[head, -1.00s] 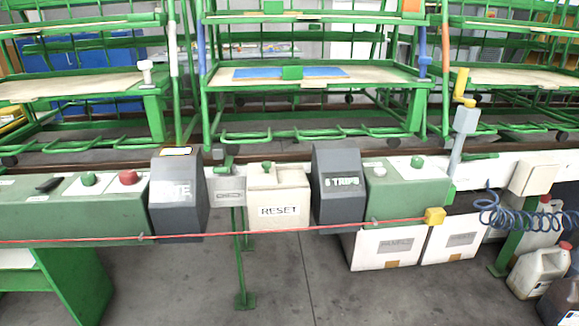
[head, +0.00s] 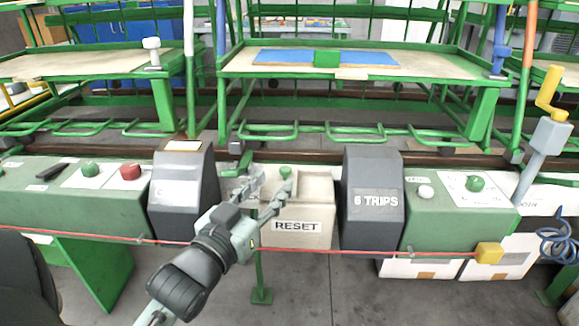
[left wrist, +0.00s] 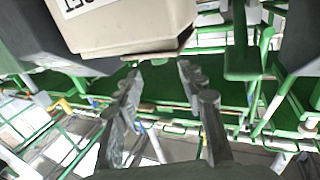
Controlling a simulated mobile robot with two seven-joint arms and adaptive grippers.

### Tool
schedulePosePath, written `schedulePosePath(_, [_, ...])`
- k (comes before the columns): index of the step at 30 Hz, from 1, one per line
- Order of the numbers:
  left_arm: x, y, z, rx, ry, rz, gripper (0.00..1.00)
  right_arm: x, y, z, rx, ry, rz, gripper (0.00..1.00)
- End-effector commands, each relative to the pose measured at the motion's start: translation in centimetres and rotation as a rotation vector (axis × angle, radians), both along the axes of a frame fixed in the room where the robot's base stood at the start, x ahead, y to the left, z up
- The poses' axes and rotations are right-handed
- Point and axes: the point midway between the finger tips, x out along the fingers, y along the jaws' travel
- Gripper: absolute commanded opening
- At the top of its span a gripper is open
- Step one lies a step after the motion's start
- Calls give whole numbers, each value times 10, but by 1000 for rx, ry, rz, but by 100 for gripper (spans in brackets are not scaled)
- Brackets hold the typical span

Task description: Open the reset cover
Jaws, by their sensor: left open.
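The reset cover (head: 312,209) is a beige box front with a "RESET" label, set between two dark grey housings on the panel row. It looks closed. A small green knob (head: 285,172) shows at its top edge. My left gripper (head: 272,184) is open and empty, its fingers pointing up in front of the cover's left part and hiding some of it. In the left wrist view, the cover (left wrist: 125,28) appears upside down just beyond the two spread fingertips (left wrist: 160,72). I cannot tell whether a finger touches it. My right gripper is not in view.
The grey housings stand left (head: 181,200) and right (head: 371,203), the right one labelled "6 TRIPS". A red cord (head: 370,252) runs along the front, passing close to my left arm. Green panels (head: 100,205) with buttons flank them. Green racks stand behind.

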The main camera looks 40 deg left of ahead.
Motion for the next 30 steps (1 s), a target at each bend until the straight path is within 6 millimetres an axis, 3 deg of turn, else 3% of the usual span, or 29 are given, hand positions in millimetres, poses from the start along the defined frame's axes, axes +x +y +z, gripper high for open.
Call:
schedulePosePath(5, [22, 3, 0, 2, -4, -1, 40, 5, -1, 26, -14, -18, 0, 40])
schedulePosePath(12, [57, 9, 1, 1, 0, -1, 40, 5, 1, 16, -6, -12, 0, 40])
schedulePosePath(24, [67, 11, -1, 1, 3, 0, 40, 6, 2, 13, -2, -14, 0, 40])
schedulePosePath(30, [67, 10, -1, 1, 3, 0, 18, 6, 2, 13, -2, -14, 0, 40])
